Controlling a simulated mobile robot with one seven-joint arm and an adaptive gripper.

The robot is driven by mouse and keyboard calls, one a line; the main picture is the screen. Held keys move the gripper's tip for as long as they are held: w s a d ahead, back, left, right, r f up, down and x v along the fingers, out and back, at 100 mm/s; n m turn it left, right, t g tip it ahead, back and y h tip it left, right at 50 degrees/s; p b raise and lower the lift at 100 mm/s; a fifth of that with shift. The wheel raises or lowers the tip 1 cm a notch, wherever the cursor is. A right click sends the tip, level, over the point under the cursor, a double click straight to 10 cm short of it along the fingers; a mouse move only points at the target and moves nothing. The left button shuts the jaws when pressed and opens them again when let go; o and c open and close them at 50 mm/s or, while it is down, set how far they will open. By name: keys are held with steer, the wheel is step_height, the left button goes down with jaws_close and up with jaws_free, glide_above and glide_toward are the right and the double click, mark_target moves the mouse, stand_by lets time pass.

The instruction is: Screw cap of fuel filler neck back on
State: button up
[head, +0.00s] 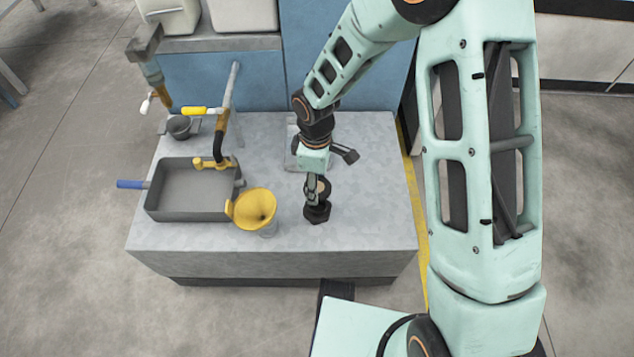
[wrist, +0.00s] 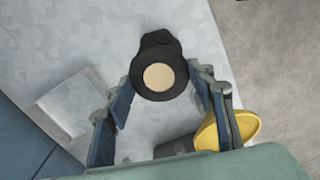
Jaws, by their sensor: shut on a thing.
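A round black cap (wrist: 158,76) with a tan disc on its face sits between the fingertips of my gripper (wrist: 163,86) in the wrist view. My gripper is shut on it, with one finger on each side. In the head view, this dark neck (head: 317,213) stands on the grey worktop, directly below my gripper (head: 316,190). I cannot tell whether the cap's thread is engaged with the neck; the joint between them is hidden.
A yellow funnel (head: 256,208) stands close left of my gripper. A grey tray (head: 190,214) with a yellow-and-black nozzle (head: 213,163) over its edge lies further left. A flat grey plate is behind my gripper. The worktop (head: 375,200) is clear to the right.

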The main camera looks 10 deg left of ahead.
steer(key=shift+f+b, duration=2.1)
steer(key=shift+f, duration=0.8)
steer(key=shift+f+b, duration=0.3)
steer(key=shift+f, duration=0.3)
steer(key=m+b, duration=0.1)
steer(key=m, duration=0.2)
steer(key=shift+m, duration=1.1)
steer(key=shift+b, duration=0.3)
steer(key=shift+w+m+b, duration=0.1)
steer(key=shift+m+b, duration=0.25)
steer(key=shift+m, duration=0.85)
steer(key=m, duration=0.2)
steer(key=shift+m, duration=0.4)
